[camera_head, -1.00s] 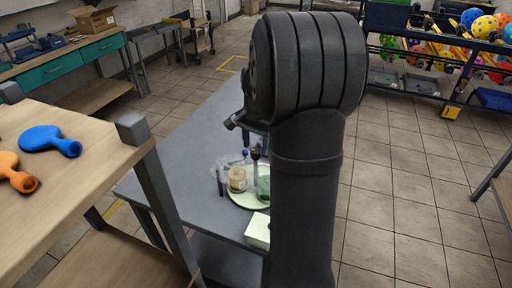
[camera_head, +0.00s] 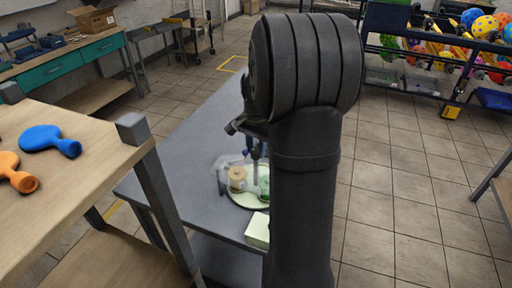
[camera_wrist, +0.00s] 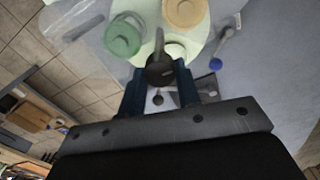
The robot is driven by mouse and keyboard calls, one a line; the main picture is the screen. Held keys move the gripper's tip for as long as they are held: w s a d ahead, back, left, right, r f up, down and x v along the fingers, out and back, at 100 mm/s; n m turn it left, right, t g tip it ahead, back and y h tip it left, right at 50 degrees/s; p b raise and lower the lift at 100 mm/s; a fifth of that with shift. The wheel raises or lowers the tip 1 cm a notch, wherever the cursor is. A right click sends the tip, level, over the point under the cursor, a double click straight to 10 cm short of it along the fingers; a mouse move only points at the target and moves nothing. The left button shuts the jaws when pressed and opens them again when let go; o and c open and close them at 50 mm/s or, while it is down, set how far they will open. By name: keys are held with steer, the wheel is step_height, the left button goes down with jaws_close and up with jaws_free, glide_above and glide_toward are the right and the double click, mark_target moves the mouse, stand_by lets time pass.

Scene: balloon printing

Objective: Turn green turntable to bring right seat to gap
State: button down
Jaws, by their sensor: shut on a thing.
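The pale green turntable (camera_head: 246,201) sits on the grey table and is partly hidden behind my arm. It also shows in the wrist view (camera_wrist: 203,62). A tan round piece (camera_head: 237,178) and a green round piece (camera_head: 264,186) sit on it; the wrist view shows the tan one (camera_wrist: 185,12) and the green one (camera_wrist: 123,38) beyond my fingers. My gripper (camera_wrist: 160,88) has its blue fingers on either side of a dark, round-ended handle (camera_wrist: 160,68) at the turntable and is shut on it. The gap and the right seat cannot be clearly told apart.
A pale box (camera_head: 257,231) stands in front of the turntable on the grey table (camera_head: 185,180). A clear item (camera_wrist: 75,20) and a small blue-ended tool (camera_wrist: 217,62) lie nearby. A wooden table (camera_head: 85,185) with blue and orange balloon-shaped pieces stands at left.

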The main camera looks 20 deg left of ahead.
steer(key=shift+n, duration=11.3)
steer(key=shift+r+n, duration=0.1)
steer(key=shift+n, duration=0.6)
steer(key=c, duration=1.1)
jaws_free()
steer(key=shift+o, duration=0.2)
